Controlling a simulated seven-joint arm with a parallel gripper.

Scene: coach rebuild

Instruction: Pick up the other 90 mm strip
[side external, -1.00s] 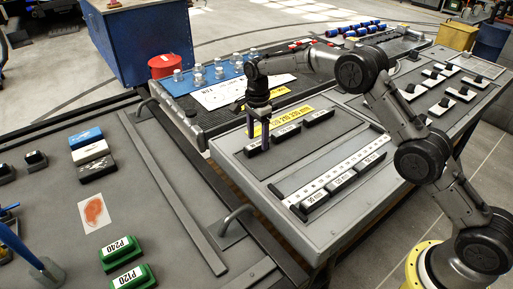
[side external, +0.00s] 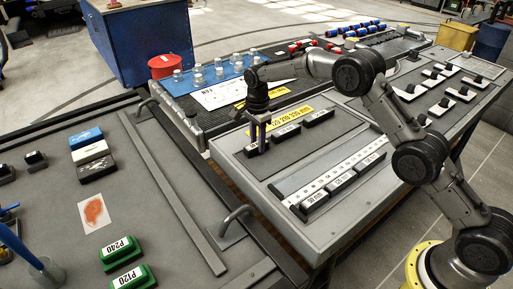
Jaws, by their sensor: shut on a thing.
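My gripper (side external: 258,150) points straight down at the left end of the upper row of dark strips on the grey sloping board. The strip appears to be at the board's surface. Two more dark strips with white labels, a middle one (side external: 286,131) and a right one (side external: 319,116), lie to its right. Another strip, labelled 90 mm (side external: 315,198), lies at the left of the lower row, below a white scale (side external: 330,170).
A yellow label strip (side external: 285,121) lies just behind the upper row. Further strips lie right of the lower 90 mm strip. Small dark pieces on white cards (side external: 457,92) stand at the board's right. A grey handle (side external: 235,219) rises left of the board.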

